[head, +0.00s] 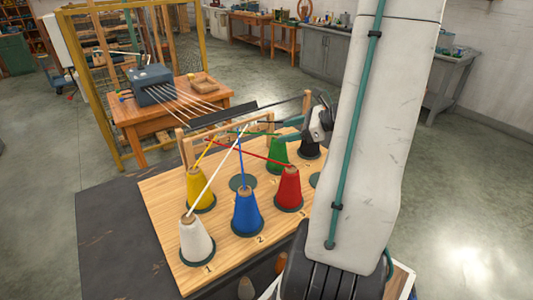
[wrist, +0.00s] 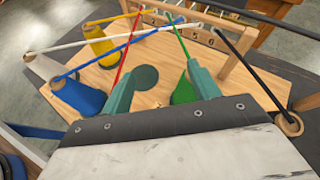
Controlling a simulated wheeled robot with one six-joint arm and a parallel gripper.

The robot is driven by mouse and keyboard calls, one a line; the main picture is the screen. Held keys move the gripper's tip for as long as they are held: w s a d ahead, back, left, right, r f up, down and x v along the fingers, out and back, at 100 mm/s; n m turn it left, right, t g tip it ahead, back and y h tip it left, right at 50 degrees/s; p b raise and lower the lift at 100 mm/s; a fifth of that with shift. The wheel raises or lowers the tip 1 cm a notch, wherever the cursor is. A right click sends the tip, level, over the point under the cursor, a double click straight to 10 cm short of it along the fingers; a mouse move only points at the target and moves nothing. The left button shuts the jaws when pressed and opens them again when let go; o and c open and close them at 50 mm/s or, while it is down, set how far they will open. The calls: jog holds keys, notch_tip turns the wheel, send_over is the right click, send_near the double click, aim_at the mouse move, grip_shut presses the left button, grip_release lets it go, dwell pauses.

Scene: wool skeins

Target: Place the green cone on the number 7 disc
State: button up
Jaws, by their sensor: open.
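The green cone (head: 279,152) stands upright toward the back of the wooden board, with a green thread from its top. In the wrist view the green cone (wrist: 184,91) shows beside my right finger and is partly covered at its base. My gripper (wrist: 161,67) is open, and nothing is seen held in it. In the head view my gripper (head: 320,122) is right of the green cone, close to the black cone (head: 309,147). An empty dark disc (head: 243,182) lies between the yellow and green cones. Another disc (head: 315,180) is partly hidden by my arm. I cannot read a 7.
White (head: 197,243), blue (head: 246,213), red (head: 288,189) and yellow (head: 200,190) cones stand on the wooden board (head: 160,205). Their threads cross above it to a wooden rail (head: 225,124). The black thread (wrist: 250,68) runs right of my fingers.

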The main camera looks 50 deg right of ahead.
jog(key=a+r+n+g+y, duration=0.1)
jog(key=a+r+n+g, duration=0.25)
jog(key=a+n, duration=0.55)
jog(key=a+r+n+g+y, duration=0.1)
jog(key=a+r+n+g, duration=0.3)
jog(key=a, duration=1)
jog(key=s+a+r+n+g+h, duration=0.2)
jog(key=s+a+n+h, duration=0.5)
jog(key=s+n, duration=0.5)
jog(key=shift+s+a+r+n+g, duration=0.35)
jog(key=shift+a+r+n, duration=0.15)
jog(key=shift+n, duration=2)
